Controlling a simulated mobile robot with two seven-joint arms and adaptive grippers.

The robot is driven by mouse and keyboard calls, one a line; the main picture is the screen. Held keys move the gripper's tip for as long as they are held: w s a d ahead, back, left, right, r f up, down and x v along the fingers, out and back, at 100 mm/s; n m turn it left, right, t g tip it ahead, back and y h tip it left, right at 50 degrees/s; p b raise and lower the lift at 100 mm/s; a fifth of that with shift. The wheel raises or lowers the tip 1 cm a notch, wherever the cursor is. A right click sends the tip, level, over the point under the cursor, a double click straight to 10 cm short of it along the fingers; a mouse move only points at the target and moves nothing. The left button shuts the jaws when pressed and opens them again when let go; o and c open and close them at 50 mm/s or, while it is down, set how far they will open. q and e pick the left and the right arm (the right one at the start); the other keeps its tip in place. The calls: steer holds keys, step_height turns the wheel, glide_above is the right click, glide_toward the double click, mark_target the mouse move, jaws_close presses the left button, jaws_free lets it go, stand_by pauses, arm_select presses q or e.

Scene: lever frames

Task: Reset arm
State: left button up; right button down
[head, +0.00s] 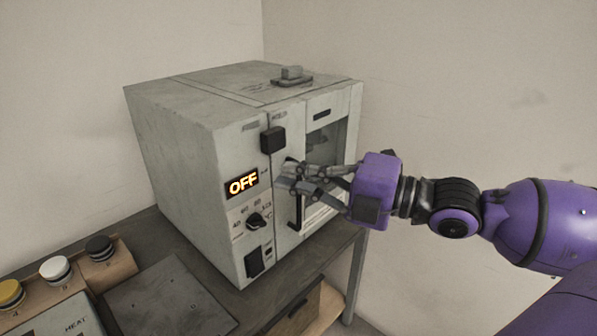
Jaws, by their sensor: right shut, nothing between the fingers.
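My right gripper (287,178), on a purple arm from the right, is shut with nothing in it. Its fingers are in front of the grey oven-like machine (180,150), over the door beside the dark vertical handle (295,211). I cannot tell whether the fingertips touch the door. The gripper hides part of the door and the handle's upper part. The machine's display (242,183) reads OFF in glowing letters. A black knob (255,220) sits below it, and a dark switch (255,262) is lower down. A black block (273,140) is on the front near the top. My left gripper is not in view.
The machine stands on a dark table (185,255). A small lever-like fitting (291,76) is on its top. At lower left are yellow (10,292), white (55,269) and black (99,247) buttons on wooden blocks. Walls stand behind and to the right.

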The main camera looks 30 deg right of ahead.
stand_by(0.3)
